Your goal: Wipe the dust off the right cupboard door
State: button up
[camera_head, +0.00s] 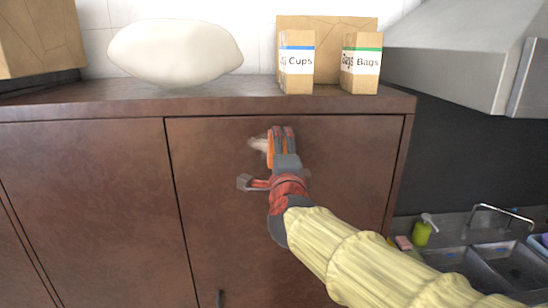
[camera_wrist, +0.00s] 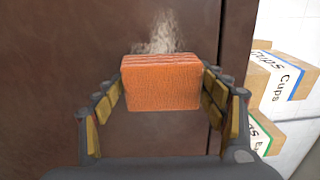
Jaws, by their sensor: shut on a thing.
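The right cupboard door (camera_head: 345,165) is dark brown and closed. A pale grey dust patch (camera_head: 258,144) is on its upper middle, just left of my gripper tip in the head view. The dust (camera_wrist: 158,34) also shows in the wrist view, just beyond the sponge. My gripper (camera_head: 281,142) is shut on an orange sponge (camera_wrist: 162,82), with a finger on each side of it. The sponge is at or very close to the door; I cannot tell whether it touches. Part of the dust may be hidden behind the sponge.
On the cupboard top (camera_head: 215,96) stand a white sack (camera_head: 175,52), a Cups box (camera_head: 296,65) and a Bags box (camera_head: 361,66). A range hood (camera_head: 450,70) juts out at right. A sink (camera_head: 505,268) and a green soap bottle (camera_head: 422,233) are at lower right.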

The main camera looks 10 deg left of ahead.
aim_at(248, 148)
jog(key=shift+w+d+b, duration=0.2)
jog(key=shift+d+b, duration=0.3)
jog(key=shift+d, duration=0.25)
jog(key=shift+w+d+b, duration=0.2)
jog(key=shift+d+b, duration=0.3)
jog(key=shift+d, duration=0.25)
jog(key=shift+s+a+p, duration=0.45)
jog(key=shift+a+p, duration=0.3)
jog(key=shift+a, duration=1.05)
jog(key=shift+s+a+p, duration=0.4)
jog(key=shift+a+p, duration=0.4)
jog(key=shift+a, duration=0.95)
jog(key=shift+s+a+p, duration=0.45)
jog(key=shift+a+p, duration=0.3)
jog(key=shift+a, duration=1.05)
jog(key=shift+v, duration=3)
jog(key=shift+s, duration=0.1)
